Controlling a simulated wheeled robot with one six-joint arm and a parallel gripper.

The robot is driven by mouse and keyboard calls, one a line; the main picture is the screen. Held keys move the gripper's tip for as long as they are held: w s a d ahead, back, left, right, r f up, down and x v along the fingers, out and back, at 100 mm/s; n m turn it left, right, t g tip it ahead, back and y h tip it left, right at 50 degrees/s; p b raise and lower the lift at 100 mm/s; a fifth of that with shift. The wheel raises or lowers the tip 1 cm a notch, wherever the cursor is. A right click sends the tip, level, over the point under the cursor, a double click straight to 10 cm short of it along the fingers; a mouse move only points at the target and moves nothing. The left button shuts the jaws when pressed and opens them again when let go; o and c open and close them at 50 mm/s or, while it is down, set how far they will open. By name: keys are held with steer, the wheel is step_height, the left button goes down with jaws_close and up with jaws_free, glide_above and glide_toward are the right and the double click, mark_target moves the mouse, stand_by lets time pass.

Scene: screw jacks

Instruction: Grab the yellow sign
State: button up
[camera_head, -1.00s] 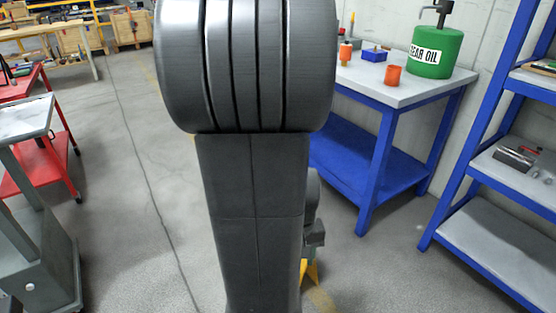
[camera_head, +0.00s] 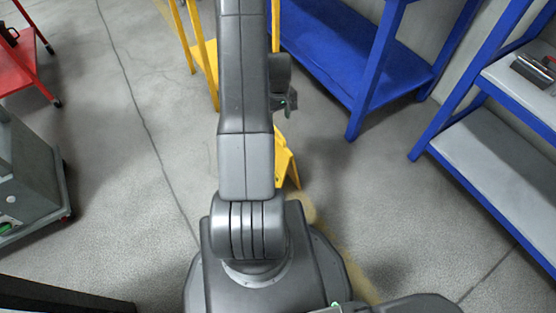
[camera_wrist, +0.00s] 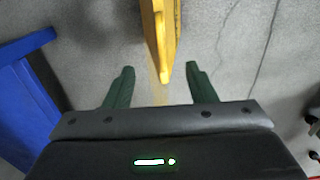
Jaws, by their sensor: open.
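The yellow sign (camera_head: 285,160) stands on the floor in the head view, partly hidden behind my arm. In the wrist view a narrow yellow piece (camera_wrist: 158,35), apparently the sign seen edge-on, comes down from the top. Its lower end reaches between the tips of my gripper (camera_wrist: 159,84). The two dark green fingers are apart, one on each side of it, with visible gaps. I cannot tell how deep the piece lies between them. In the head view part of my gripper (camera_head: 288,101) shows beside the arm, above the sign.
A blue table (camera_head: 335,50) with a low shelf stands behind and right. A blue rack (camera_head: 440,125) is at the right. A yellow framed object (camera_head: 205,60) stands behind my arm. A grey cabinet (camera_head: 30,185) and a red cart (camera_head: 22,50) are at the left. Floor between is clear.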

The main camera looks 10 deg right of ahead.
step_height(320, 180, down, 14)
steer(key=b, duration=0.3)
steer(key=shift+s+r, duration=0.1)
steer(key=shift+r, duration=0.25)
jaws_close()
stand_by(1.2)
